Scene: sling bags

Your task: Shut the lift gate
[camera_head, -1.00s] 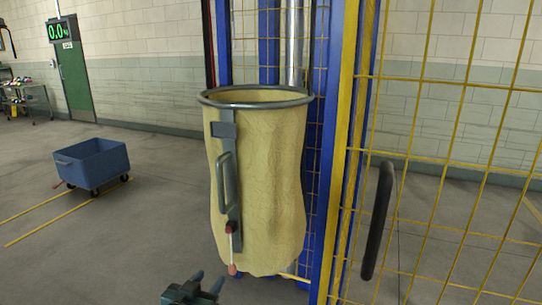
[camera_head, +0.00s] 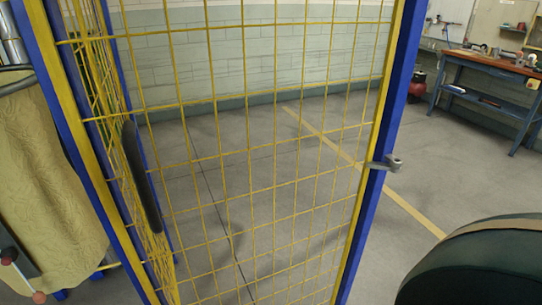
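The lift's cage of yellow wire mesh fills the middle of the view. A long dark handle (camera_head: 141,175) stands upright at the narrow, slanted mesh section (camera_head: 100,90) on the left. A wide mesh panel (camera_head: 250,140) spans from there to a blue and yellow post (camera_head: 397,95) on the right. A small grey metal latch piece (camera_head: 386,163) sticks out from that post. I cannot tell for sure which mesh section is the swinging gate, or whether it is latched. Neither gripper shows, and nothing is seen touching the handle.
A pale yellow sling bag (camera_head: 45,190) hangs at the left edge, close to the blue and yellow upright (camera_head: 62,100). A workbench (camera_head: 490,75) with items on top stands at the far right. Open grey floor with a yellow line (camera_head: 410,208) lies beyond the mesh.

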